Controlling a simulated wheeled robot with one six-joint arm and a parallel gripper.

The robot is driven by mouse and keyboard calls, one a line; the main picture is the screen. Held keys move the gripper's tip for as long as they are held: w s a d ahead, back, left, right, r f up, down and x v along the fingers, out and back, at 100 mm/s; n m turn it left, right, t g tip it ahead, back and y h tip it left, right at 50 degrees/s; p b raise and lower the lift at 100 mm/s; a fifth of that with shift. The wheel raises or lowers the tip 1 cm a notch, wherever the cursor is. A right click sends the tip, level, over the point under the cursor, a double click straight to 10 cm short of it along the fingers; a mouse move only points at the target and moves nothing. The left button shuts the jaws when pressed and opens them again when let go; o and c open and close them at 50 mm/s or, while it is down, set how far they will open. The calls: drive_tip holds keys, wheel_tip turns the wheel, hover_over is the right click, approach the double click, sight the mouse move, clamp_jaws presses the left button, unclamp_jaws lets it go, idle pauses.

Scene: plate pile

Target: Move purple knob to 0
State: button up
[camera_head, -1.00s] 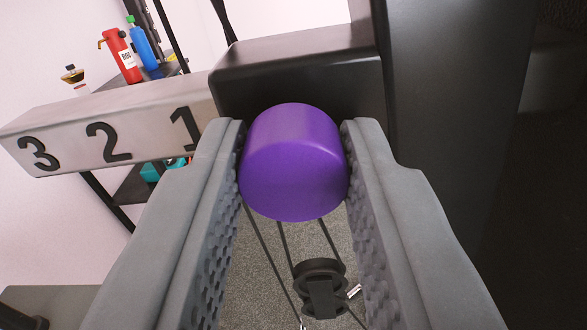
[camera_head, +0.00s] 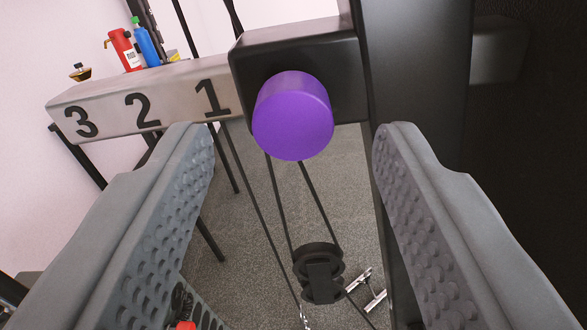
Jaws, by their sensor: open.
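The purple knob (camera_head: 292,117) is a short cylinder on the front of a black slider block (camera_head: 345,80). The block sits at the right end of a pale bar (camera_head: 175,97) marked 3, 2 and 1 from left to right. The block is just right of the 1, against a dark upright post. No 0 shows; that part of the bar is covered by the block. My gripper (camera_head: 293,135) is open, with one finger on each side of the knob and clear gaps to both. The knob appears beyond the fingertips, untouched.
A black pulley (camera_head: 319,272) with cables hangs below the knob. The dark post (camera_head: 410,100) stands close on the right, behind my right finger. A red extinguisher-like bottle (camera_head: 124,50) and a blue bottle (camera_head: 146,45) stand behind the bar. Grey floor lies below.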

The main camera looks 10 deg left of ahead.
drive_tip(key=s, duration=1.3)
drive_tip(key=shift+s, duration=0.4)
